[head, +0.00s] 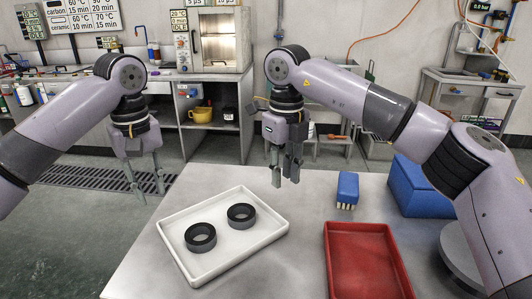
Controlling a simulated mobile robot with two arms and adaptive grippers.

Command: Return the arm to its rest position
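My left gripper (150,197) hangs at the left, fingers down and apart, with nothing between them. It is left of the table, over the floor as seen from here. My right gripper (286,183) hangs fingers down above the table's back part, behind the white tray (232,268). Its fingertips look apart, with nothing seen between them. Both arms are bent, with the grippers at the front. Two dark rings (200,237) and (241,215) lie flat in the white tray, clear of both grippers.
A red tray (367,263), empty where visible, stands right of the white tray. A blue brush (347,188) and a blue box (417,188) are behind it. The table (165,275) is bare around the white tray. Benches with a lit cabinet (220,42) line the back wall.

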